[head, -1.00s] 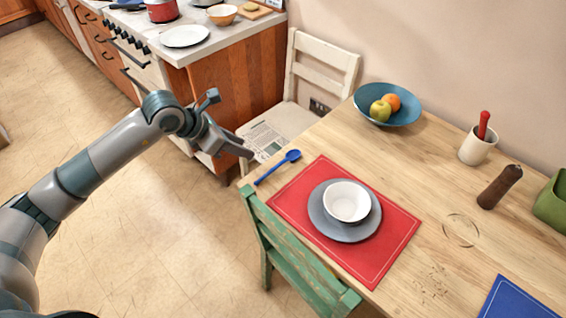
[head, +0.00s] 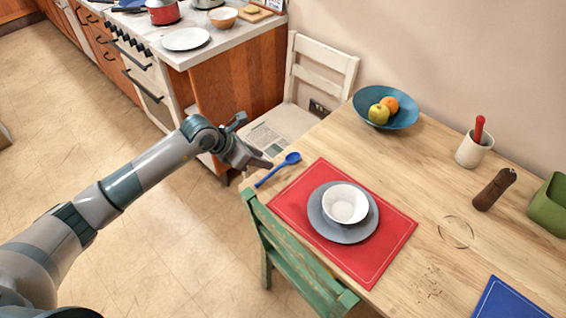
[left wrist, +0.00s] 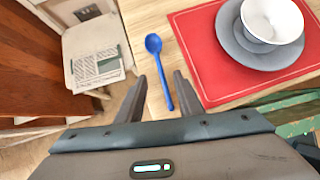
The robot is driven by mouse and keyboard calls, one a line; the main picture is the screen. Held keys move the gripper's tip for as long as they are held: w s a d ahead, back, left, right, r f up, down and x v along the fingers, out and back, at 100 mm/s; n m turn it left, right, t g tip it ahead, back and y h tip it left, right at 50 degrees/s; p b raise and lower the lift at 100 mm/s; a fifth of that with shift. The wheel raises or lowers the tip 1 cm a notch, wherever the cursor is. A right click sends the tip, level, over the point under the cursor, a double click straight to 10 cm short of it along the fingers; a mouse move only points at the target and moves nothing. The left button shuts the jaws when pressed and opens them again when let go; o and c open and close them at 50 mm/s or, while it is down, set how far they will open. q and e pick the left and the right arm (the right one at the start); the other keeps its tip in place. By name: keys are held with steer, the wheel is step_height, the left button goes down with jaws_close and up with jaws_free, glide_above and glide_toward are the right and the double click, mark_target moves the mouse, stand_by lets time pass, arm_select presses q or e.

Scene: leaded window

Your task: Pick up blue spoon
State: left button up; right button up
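The blue spoon (head: 278,169) lies on the wooden table (head: 420,178) near its left edge, beside the red placemat. It also shows in the left wrist view (left wrist: 160,72), bowl pointing away from my gripper and handle end nearest it. My left gripper (head: 262,165) hovers at the table's left corner, close to the spoon. In the left wrist view my left gripper (left wrist: 160,80) has its two fingers spread apart, with the spoon's handle seen between and beyond them. Nothing is held. My right gripper is in neither view.
A red placemat (head: 383,249) carries a grey plate (head: 345,232) and white bowl (head: 345,203). A green chair (head: 290,262) stands at the near edge and a white chair (head: 322,78) behind. A fruit bowl (head: 402,117) sits further back. Bare wood surrounds the spoon.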

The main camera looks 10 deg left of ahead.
mark_target(277, 168)
arm_select(q)
steer(key=shift+p+x, duration=0.3)
steer(key=shift+x, duration=1.45)
steer(key=shift+f, duration=0.1)
steer(key=shift+w+d+f+p, duration=0.15)
steer(key=shift+d+f+p, duration=0.05)
steer(key=shift+f+p, duration=0.35)
steer(key=p+x, duration=0.1)
steer(key=x, duration=0.2)
steer(key=shift+a+f, duration=0.1)
steer(key=shift+a, duration=0.1)
steer(key=shift+w+d+f, duration=0.15)
steer(key=shift+d+f, duration=0.05)
steer(key=shift+f, duration=0.25)
steer(key=shift+c, duration=0.5)
jaws_close()
